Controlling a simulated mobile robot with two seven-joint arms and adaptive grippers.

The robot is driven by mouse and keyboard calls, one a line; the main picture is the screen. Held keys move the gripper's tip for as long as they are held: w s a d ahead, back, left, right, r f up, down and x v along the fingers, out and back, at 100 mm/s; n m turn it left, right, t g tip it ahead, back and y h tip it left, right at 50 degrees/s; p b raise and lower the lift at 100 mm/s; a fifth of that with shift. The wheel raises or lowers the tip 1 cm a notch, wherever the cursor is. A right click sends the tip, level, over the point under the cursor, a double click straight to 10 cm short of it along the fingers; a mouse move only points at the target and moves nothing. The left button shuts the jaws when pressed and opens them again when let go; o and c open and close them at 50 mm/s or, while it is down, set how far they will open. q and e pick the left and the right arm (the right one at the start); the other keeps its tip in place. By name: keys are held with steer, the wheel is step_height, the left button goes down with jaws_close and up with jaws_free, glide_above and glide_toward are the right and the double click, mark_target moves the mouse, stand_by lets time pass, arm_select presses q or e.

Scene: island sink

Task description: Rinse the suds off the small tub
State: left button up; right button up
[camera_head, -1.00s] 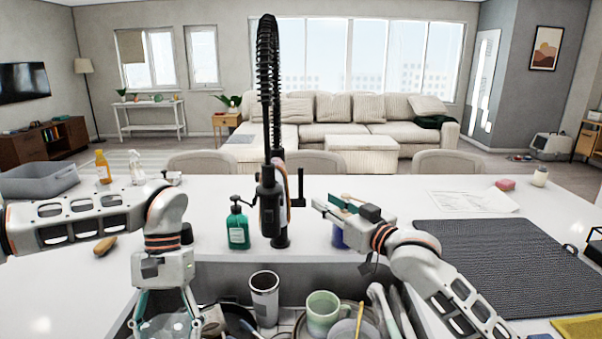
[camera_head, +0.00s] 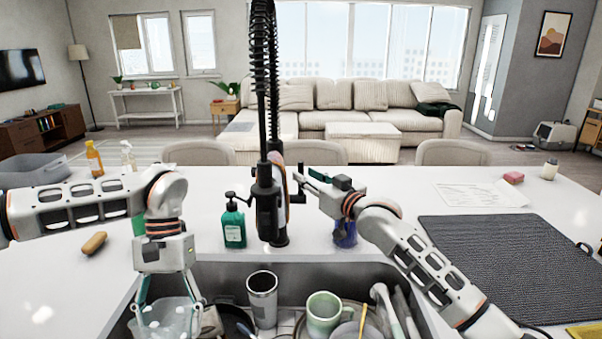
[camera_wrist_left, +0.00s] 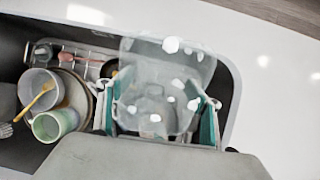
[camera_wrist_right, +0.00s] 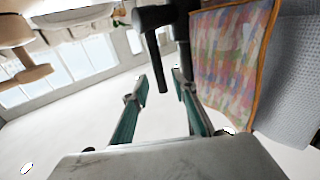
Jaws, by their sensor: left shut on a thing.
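The small tub (camera_head: 168,320) is clear and dotted with white suds, which also show on the tub in the left wrist view (camera_wrist_left: 165,85). My left gripper (camera_head: 170,303) points down and is shut on the tub, over the left end of the sink. The black spring-hose faucet (camera_head: 268,205) stands behind the sink, to the right of the tub. My right gripper (camera_head: 303,177) is beside the faucet on its right. In the right wrist view its fingers (camera_wrist_right: 160,88) are apart, with a black faucet lever (camera_wrist_right: 160,62) at the gap; contact is unclear. No water stream is visible.
The sink holds a steel tumbler (camera_head: 262,298), a green mug (camera_head: 323,312) and other dishes. A green soap bottle (camera_head: 234,225) stands left of the faucet, and a blue item (camera_head: 345,236) is under my right gripper. A dark drying mat (camera_head: 510,265) covers the right counter.

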mark_target(301, 194)
steer(key=shift+x, duration=1.75)
jaws_close()
